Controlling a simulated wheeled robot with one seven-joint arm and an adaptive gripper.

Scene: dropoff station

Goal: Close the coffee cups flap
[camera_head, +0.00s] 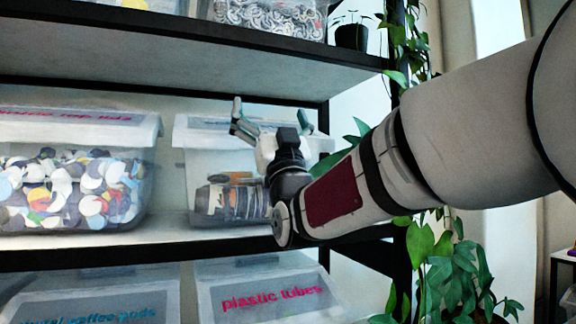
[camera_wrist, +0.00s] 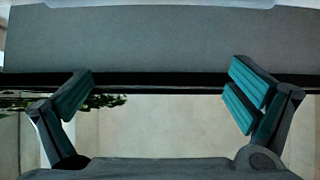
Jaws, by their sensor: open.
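A clear bin (camera_head: 196,170) with a whitish lid flap (camera_head: 204,131) stands on the middle shelf. Grey and brown round items (camera_head: 230,198), perhaps stacked cups, show inside. The flap's label is mostly hidden by my gripper, so I cannot read it as coffee cups. The flap appears to lie over the bin, but I cannot tell if it is fully shut. My gripper (camera_head: 270,115) is open and empty in front of the bin's upper part, its fingers pointing up. In the wrist view my open gripper (camera_wrist: 160,90) has nothing between its fingers.
A bin of colourful lids (camera_head: 75,195) stands to the left. The shelf board above (camera_head: 200,62) is close over my fingers; a grey board (camera_wrist: 150,45) fills the upper wrist view. Below are the plastic tubes bin (camera_head: 265,298) and another bin (camera_head: 95,300). Plants (camera_head: 450,265) hang right.

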